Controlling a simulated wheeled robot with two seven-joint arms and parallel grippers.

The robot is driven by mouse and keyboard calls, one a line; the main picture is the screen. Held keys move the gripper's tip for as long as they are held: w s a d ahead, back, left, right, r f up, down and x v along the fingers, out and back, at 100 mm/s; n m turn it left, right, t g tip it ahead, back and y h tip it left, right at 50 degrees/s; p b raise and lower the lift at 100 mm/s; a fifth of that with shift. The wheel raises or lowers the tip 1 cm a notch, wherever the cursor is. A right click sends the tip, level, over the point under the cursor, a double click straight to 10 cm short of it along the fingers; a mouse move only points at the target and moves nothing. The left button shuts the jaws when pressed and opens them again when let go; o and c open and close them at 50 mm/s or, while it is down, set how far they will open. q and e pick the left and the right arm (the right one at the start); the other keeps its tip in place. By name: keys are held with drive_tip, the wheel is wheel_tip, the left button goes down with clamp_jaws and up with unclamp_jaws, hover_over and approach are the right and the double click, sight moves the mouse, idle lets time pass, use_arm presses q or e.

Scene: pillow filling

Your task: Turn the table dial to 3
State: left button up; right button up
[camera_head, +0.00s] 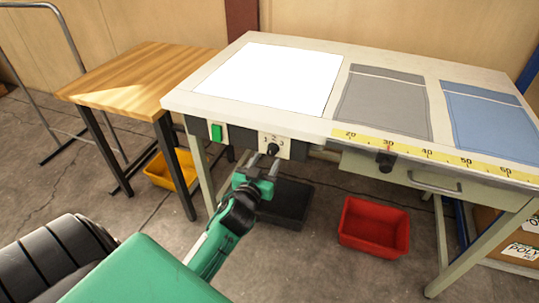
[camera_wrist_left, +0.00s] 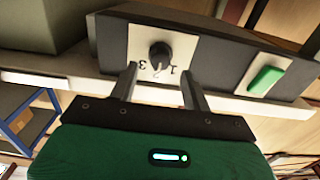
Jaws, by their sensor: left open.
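The table dial (camera_head: 272,150) is a small black knob on a pale plate marked 1, 2 and 3, set in the front of the table. The wrist view shows the dial (camera_wrist_left: 160,54) upside down, with 3 to its left and 1 to its right. I cannot tell for sure which number its pointer faces. My left gripper (camera_head: 263,167) is just in front of and below the plate in the head view. In the wrist view my left gripper (camera_wrist_left: 160,70) is open, its fingers apart on either side of the dial's plate, not closed on the knob. My right gripper is not in view.
A green button (camera_head: 216,132) is left of the dial; it also shows in the wrist view (camera_wrist_left: 265,79). A yellow ruler (camera_head: 430,152) with a black knob (camera_head: 386,161) runs right along the table edge. A red bin (camera_head: 374,226) and a dark tray (camera_head: 287,203) are below.

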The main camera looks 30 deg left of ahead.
sight(270, 153)
use_arm(q)
drive_tip(key=shift+x, duration=1.95)
drive_tip(key=c, duration=1)
